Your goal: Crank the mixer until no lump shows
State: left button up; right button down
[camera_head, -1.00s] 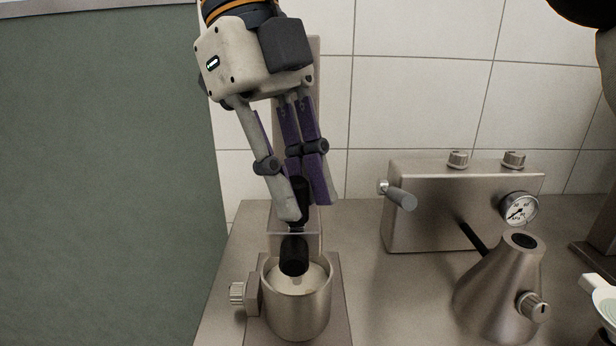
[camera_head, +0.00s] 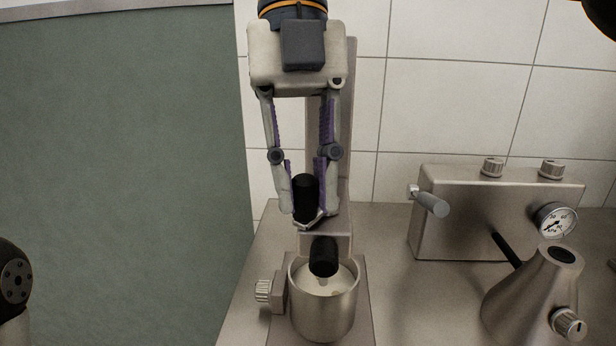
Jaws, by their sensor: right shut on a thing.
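The mixer stand (camera_head: 345,110) rises behind a steel bowl (camera_head: 325,316) at the centre bottom. My right gripper (camera_head: 306,203) hangs above the bowl, its fingers on either side of a black upright crank handle (camera_head: 304,188) and shut on it. A second black cylinder (camera_head: 323,256) hangs below, over the bowl's mouth. The bowl holds pale cream contents (camera_head: 342,282). A small tan spot shows just under the cylinder; I cannot tell whether it is a lump or part of the stirrer. The cylinder hides the back of the contents. My left gripper is out of view.
To the right stand a steel box (camera_head: 465,225) with a lever (camera_head: 430,201) and a gauge (camera_head: 556,222), and a conical steel flask (camera_head: 530,295). A green panel (camera_head: 120,160) fills the left side.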

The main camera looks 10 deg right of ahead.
dwell(0.4)
jog(key=c, duration=1.5)
grip_release()
jog(key=shift+o, duration=0.2)
